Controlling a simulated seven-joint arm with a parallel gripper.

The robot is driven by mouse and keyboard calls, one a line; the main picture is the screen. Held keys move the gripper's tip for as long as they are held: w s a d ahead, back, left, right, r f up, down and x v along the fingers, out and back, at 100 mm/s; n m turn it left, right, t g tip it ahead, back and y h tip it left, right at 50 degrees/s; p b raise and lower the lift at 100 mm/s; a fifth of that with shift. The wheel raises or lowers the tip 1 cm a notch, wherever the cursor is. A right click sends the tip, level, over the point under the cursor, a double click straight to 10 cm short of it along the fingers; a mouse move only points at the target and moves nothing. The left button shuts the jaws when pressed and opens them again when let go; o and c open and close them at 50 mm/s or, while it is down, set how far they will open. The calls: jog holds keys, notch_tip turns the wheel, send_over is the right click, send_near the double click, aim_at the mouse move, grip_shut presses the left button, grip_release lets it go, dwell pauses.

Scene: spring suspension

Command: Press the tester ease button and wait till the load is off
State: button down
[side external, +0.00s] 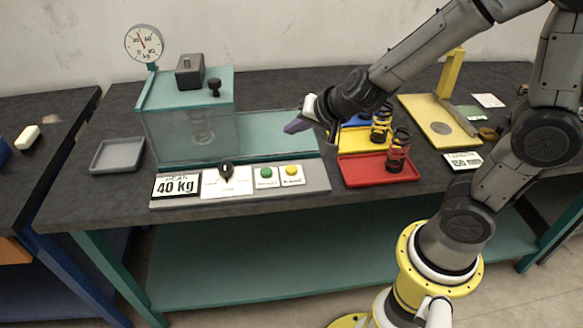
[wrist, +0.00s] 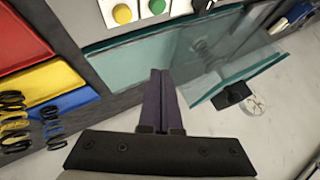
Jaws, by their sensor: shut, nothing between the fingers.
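The teal tester (side external: 190,95) stands at the back left of the bench, with a spring (side external: 203,127) upright behind its clear front. Its dial gauge (side external: 144,43) has a red needle pointing up and left; the exact reading is too small to tell. On the grey panel (side external: 240,200) in front are a green button (side external: 265,173) and a yellow button (side external: 292,169). Their labels are too small to read surely. The wrist view shows the green button (wrist: 121,13) and yellow button (wrist: 157,6) ahead of the fingertips. My gripper (side external: 290,128) is shut and empty, above and behind the buttons, touching neither.
The panel also holds a 40 kg card (side external: 176,185) and a black selector knob (side external: 226,170). Red (side external: 375,175), yellow and blue trays with springs lie to the right of the tester. A grey tray (side external: 117,155) lies left. A yellow stand (side external: 440,120) is farther right.

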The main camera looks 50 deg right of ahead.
aim_at(294, 171)
jog(key=shift+f, duration=4.35)
jog(key=shift+f, duration=0.15)
jog(key=shift+f, duration=0.3)
